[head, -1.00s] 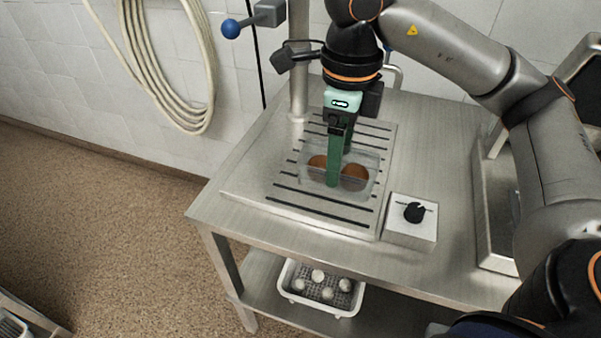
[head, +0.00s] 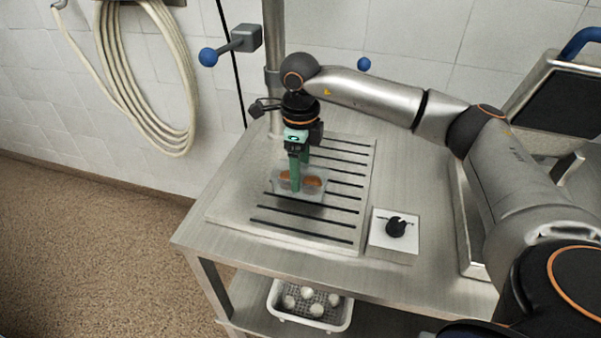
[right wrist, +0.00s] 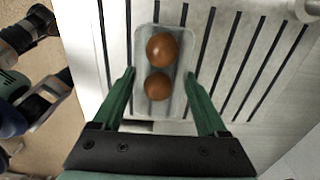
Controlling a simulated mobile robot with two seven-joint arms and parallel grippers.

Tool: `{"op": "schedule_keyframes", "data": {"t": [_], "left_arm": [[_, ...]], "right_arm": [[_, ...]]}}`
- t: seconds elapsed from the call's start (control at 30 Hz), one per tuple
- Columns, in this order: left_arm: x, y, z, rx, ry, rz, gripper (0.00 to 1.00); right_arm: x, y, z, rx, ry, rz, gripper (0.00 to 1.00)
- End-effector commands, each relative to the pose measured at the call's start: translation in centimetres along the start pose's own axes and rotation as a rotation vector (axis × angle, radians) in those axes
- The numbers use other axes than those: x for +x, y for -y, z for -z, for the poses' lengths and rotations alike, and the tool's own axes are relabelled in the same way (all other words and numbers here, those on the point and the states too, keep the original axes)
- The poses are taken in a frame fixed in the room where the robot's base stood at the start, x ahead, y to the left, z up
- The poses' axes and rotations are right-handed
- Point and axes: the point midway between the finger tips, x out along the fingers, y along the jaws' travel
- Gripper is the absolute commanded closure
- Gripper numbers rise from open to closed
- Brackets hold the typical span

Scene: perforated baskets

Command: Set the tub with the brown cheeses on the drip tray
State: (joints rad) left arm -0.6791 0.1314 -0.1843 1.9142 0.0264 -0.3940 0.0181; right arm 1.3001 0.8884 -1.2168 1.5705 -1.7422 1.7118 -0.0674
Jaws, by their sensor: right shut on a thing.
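The clear tub (head: 313,196) holds two round brown cheeses (head: 313,181); they also show from above in the right wrist view (right wrist: 161,50). The tub is upright over the left part of the slotted drip tray (head: 290,232). I cannot tell whether its base touches the slats. My right gripper (head: 295,180) points down and is shut on the tub, its green fingers at the tub's walls.
A white control box with a black knob (head: 395,228) stands right of the tray. A white perforated basket (head: 283,308) with several pale balls is on the lower shelf. A post (head: 274,60) rises behind the tray, and a machine (head: 550,110) stands at the right.

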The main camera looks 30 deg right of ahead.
Motion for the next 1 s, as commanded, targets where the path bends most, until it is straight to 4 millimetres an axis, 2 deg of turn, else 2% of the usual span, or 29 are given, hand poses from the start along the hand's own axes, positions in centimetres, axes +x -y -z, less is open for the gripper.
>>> {"op": "schedule_keyframes", "data": {"t": [0.13, 0.53, 0.57, 0.77, 1.0], "left_arm": [[-0.3, 0.0, 0.4, 0.000, 0.000, 0.000, 0.50], [-0.1, 0.0, 0.1, 0.000, 0.000, 0.000, 0.50], [-0.1, 0.0, 0.1, 0.000, 0.000, 0.000, 0.50], [-0.1, 0.0, 0.2, 0.000, 0.000, 0.000, 0.50], [-0.2, 0.0, 0.2, 0.000, 0.000, 0.000, 0.50]], "right_arm": [[1.6, 0.0, 0.1, 0.000, -0.001, 0.000, 0.76], [2.3, 0.0, 0.1, 0.001, 0.000, 0.000, 0.76], [2.2, -0.1, 0.1, 0.001, 0.000, 0.000, 0.22], [2.1, -0.1, 0.1, 0.001, 0.000, 0.000, 0.00], [2.0, -0.1, 0.1, 0.001, 0.000, 0.000, 0.00]]}}
